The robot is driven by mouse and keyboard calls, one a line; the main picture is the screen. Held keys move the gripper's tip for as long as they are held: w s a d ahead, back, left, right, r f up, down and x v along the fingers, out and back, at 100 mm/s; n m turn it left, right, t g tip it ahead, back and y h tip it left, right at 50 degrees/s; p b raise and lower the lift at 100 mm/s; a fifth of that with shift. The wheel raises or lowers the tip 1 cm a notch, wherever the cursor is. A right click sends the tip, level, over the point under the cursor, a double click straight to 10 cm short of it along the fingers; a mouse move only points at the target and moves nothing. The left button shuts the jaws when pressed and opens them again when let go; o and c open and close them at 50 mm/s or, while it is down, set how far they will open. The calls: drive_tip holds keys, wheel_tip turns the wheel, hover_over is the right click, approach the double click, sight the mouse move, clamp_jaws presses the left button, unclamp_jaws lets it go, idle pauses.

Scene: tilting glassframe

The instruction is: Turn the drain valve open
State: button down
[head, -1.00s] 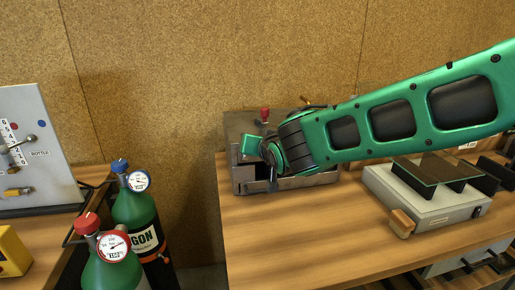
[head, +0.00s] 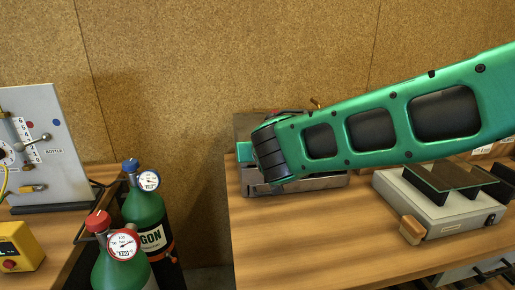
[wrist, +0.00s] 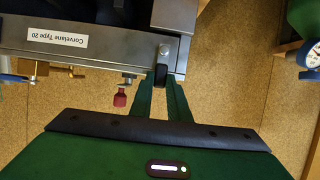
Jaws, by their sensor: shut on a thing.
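A grey metal box (head: 300,186) stands at the back left of the right bench. It also shows in the wrist view (wrist: 110,25), with a white label reading "Corvelane Type 20". A black handle (wrist: 162,73) sits on a small pivot at the box's edge. My gripper (wrist: 160,80) is shut on this black handle, one green finger on either side. I take the handle to be the drain valve's lever, but no marking confirms it. In the head view my arm hides the fingers and the handle.
A red knob (wrist: 120,97) projects from the box close beside my fingers, and a brass fitting (wrist: 38,70) lies farther left. A grey device with a dark plate (head: 435,205) stands right on the bench. Green gas cylinders (head: 145,212) stand left of the bench.

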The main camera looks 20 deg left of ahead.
drive_tip(key=shift+s+f, duration=0.1)
drive_tip(key=shift+f, duration=0.2)
drive_tip(key=c, duration=1.9)
unclamp_jaws()
drive_tip(key=shift+o, duration=1.1)
drive_tip(key=shift+r, duration=0.15)
drive_tip(key=v, duration=1)
drive_tip(key=shift+s+d+r, duration=0.15)
drive_tip(key=shift+s+d, duration=0.05)
drive_tip(key=shift+w+d, duration=0.1)
